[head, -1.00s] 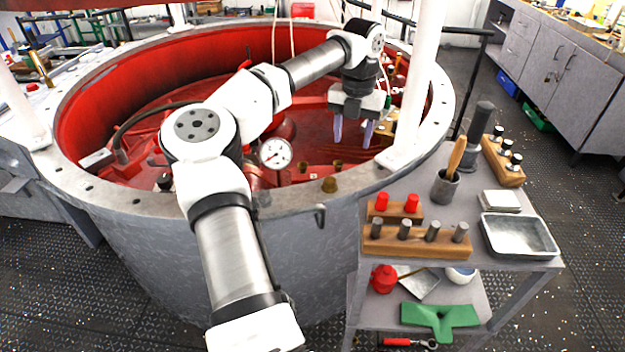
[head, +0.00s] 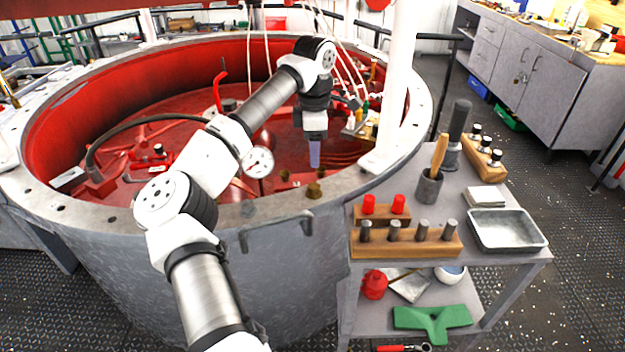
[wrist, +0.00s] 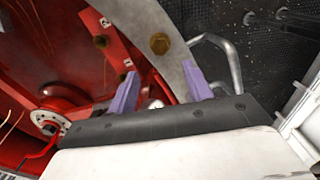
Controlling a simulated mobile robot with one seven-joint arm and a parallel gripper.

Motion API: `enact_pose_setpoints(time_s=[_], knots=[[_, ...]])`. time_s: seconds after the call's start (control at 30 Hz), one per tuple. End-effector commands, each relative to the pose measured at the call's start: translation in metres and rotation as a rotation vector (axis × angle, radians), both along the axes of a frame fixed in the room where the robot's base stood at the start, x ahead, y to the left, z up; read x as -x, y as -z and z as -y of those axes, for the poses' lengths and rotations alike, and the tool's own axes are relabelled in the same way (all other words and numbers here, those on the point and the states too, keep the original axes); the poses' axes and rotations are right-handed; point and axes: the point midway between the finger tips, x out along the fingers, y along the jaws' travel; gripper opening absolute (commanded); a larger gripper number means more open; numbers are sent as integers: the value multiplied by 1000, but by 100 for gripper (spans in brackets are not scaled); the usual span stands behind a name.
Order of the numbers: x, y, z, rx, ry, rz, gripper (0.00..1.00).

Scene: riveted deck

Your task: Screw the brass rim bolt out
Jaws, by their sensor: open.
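The brass rim bolt (head: 314,190) stands on the grey rim of the round vat (head: 440,90), on the near side. In the wrist view its hexagonal head (wrist: 159,43) shows on the grey rim, seen nearly from above. My gripper (head: 314,160) hangs over the vat, just above and beyond the bolt, with its purple fingers pointing down. In the wrist view the open gripper (wrist: 160,78) has nothing between its fingers. The bolt head appears between the two finger directions, past the tips and apart from them.
A bent metal handle (head: 275,232) sticks out from the vat wall. A white post (head: 398,80) and a tool cart (head: 500,268) with several items stand to the right.

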Motion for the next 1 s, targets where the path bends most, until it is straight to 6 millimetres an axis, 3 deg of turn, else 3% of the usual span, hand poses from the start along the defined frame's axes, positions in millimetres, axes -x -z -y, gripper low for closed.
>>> enact_pose_setpoints(time_s=[0.3, 0.5, 0.9, 1.0], knots=[[1, 66, 1, 3, -1, -3, 50], [1, 91, 1, 2, -1, -2, 50], [0, 99, 1, 1, -1, 1, 50], [0, 99, 1, 1, -1, 1, 37]])
